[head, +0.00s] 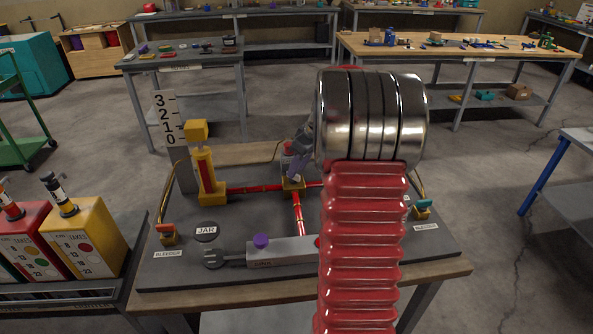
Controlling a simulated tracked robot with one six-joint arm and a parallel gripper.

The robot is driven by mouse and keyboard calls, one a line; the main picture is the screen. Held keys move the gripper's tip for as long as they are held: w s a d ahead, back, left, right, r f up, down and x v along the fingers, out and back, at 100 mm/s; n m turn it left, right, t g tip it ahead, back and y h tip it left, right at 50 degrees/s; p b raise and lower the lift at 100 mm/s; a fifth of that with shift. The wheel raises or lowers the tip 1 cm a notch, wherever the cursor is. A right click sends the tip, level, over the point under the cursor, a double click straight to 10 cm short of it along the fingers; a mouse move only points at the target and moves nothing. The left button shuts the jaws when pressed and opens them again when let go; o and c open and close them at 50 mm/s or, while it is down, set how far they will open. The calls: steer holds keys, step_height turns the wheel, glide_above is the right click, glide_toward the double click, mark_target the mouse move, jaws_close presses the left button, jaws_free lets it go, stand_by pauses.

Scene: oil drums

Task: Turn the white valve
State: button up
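A rig with red pipes (255,189) stands on a dark board (190,268) on a table in front of me. My grey gripper (295,168) is at the middle of the rig, over a yellow pipe fitting (292,184). A small pale and red part (289,148) shows beside the gripper. I cannot tell whether it is the white valve, and no other white valve shows clearly. My red, ribbed arm hides the right part of the rig. The fingers are too small and covered to tell whether they are open or touching anything.
A yellow cylinder (206,172) stands by a numbered scale (168,120). Red and yellow cans (88,235) stand left.

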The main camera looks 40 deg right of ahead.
steer(key=shift+x, duration=1.2)
steer(key=shift+c, duration=0.4)
jaws_close()
